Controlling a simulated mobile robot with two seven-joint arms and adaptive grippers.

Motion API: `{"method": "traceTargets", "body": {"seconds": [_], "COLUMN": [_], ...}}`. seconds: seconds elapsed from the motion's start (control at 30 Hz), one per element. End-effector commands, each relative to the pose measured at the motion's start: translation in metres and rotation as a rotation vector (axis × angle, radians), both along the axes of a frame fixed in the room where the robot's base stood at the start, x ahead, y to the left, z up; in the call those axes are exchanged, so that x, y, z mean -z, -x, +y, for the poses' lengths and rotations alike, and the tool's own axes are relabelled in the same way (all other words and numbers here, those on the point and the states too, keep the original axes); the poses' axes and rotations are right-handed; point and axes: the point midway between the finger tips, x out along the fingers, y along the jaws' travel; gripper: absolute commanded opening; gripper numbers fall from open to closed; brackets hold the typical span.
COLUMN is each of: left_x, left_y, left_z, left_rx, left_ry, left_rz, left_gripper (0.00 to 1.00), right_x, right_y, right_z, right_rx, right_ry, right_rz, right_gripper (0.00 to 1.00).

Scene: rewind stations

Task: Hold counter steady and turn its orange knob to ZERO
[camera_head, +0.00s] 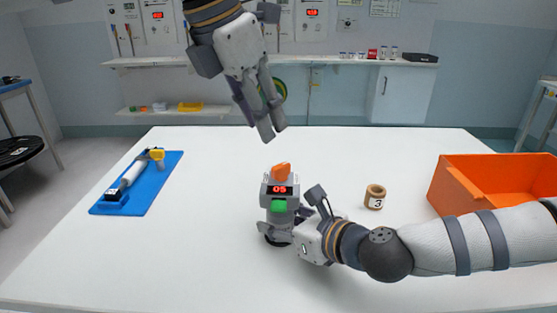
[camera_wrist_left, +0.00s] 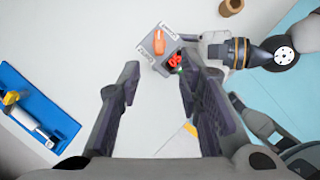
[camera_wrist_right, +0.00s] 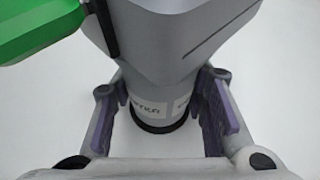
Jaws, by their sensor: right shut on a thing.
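The grey counter (camera_head: 268,201) stands upright on the white table, its red display reading 05 above a green button (camera_head: 279,206). Its orange knob (camera_head: 281,172) is on top; the left wrist view shows the knob (camera_wrist_left: 158,42) between two small white labels too small to read surely. My right gripper (camera_head: 296,228) is shut on the counter's narrow lower part; the right wrist view shows a finger on each side of it (camera_wrist_right: 155,100). My left gripper (camera_head: 272,130) is open and empty, above the knob and apart from it, fingers pointing down.
A blue tray (camera_head: 143,197) with a white and yellow tool lies at the left. A small tan spool marked 3 (camera_head: 375,197) stands right of the counter, behind my right forearm. An orange bin (camera_head: 480,173) is at the right. The table between tray and counter is clear.

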Motion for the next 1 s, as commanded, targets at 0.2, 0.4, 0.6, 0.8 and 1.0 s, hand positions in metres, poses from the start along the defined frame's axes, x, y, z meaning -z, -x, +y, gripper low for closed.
{"method": "traceTargets", "body": {"seconds": [0.2, 0.4, 0.6, 0.8, 1.0], "left_x": [0.054, 0.086, 0.094, 0.094, 0.094], "left_y": [-0.015, -0.024, -0.027, -0.027, -0.027], "left_z": [-0.016, -0.026, -0.029, -0.029, -0.029], "left_rx": [-0.001, -0.004, -0.004, -0.005, -0.005], "left_ry": [-0.003, -0.002, -0.001, -0.002, -0.001], "left_rz": [0.002, -0.001, -0.003, -0.003, -0.004], "left_gripper": [0.33, 0.33, 0.33, 0.23, 0.0], "right_x": [0.0, 0.0, 0.0, 0.0, 0.0], "right_y": [0.0, 0.0, 0.0, 0.0, 0.0], "right_z": [0.0, 0.0, 0.0, 0.0, 0.0], "right_rx": [0.0, 0.0, 0.001, 0.001, 0.001], "right_ry": [0.0, 0.0, 0.0, 0.0, 0.0], "right_rz": [0.0, 0.0, 0.0, 0.0, 0.0], "right_gripper": [0.07, 0.07, 0.07, 0.07, 0.07]}}
